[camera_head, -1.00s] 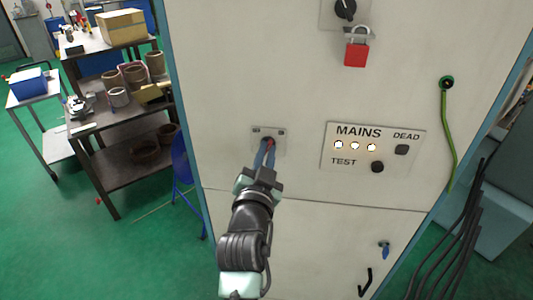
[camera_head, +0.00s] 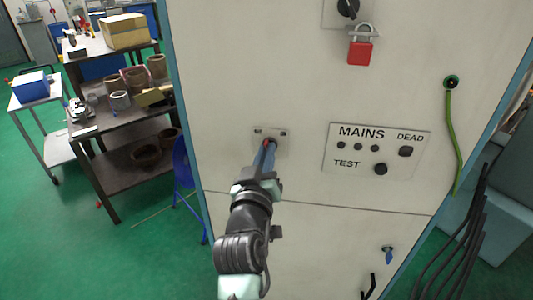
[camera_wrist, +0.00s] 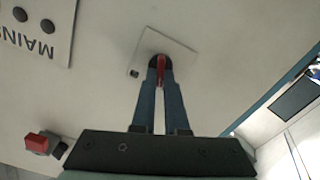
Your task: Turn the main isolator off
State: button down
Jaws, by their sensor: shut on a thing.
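The main isolator's small grey plate (camera_head: 283,133) is on the front of the pale cabinet, left of the MAINS panel (camera_head: 410,165). Its red handle (camera_wrist: 161,66) stands out from a dark round hub in the wrist view. My gripper (camera_head: 266,152) is at the isolator, its two blue fingers closed on the red handle from either side. In the wrist view the fingertips (camera_wrist: 160,75) reach the hub and cover part of it. The handle's exact angle is hard to tell. The three lamps (camera_head: 358,146) on the MAINS panel are dark.
A red padlock (camera_head: 360,53) hangs under a black knob (camera_head: 348,8) above. A green cable (camera_head: 455,150) hangs at right. A small blue handle (camera_head: 388,256) is low on the cabinet. A shelf rack (camera_head: 115,185) stands at left, with open green floor beside it.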

jog(key=shift+n, duration=0.8)
jog(key=c, duration=0.9)
grip_release()
jog(key=shift+c, duration=0.2)
jog(key=shift+s, duration=0.15)
jog(key=s+a+b, duration=0.2)
jog(key=s+b, duration=0.2)
jog(key=s, duration=0.8)
jog(key=shift+s, duration=0.3)
